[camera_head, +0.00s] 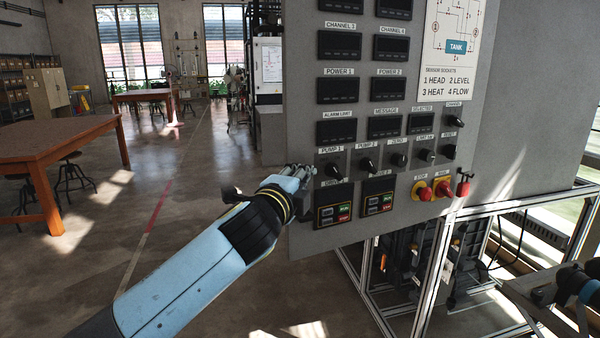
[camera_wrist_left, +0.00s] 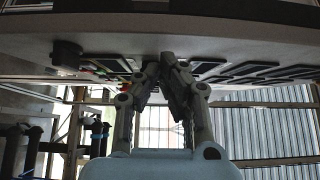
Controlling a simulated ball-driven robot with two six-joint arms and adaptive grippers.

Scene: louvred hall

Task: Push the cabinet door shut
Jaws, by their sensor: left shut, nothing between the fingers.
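The cabinet door is the large grey panel (camera_head: 300,240) with rows of black displays, labels and knobs, filling the right half of the head view. I cannot tell how far it stands open. My left gripper (camera_head: 302,172) has its fingers together and empty at the panel's lower left part, beside the pump knob. In the left wrist view the shut fingers (camera_wrist_left: 163,70) point up toward the panel face (camera_wrist_left: 230,35), close to it. Whether they touch it I cannot tell. My right gripper does not show.
Black knobs (camera_head: 367,164), red push buttons (camera_head: 425,193) and a red key-like part (camera_head: 463,186) stick out from the panel. A metal frame (camera_head: 430,275) stands below it. A brown table (camera_head: 50,140) stands at the left. The floor (camera_head: 200,140) between is clear.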

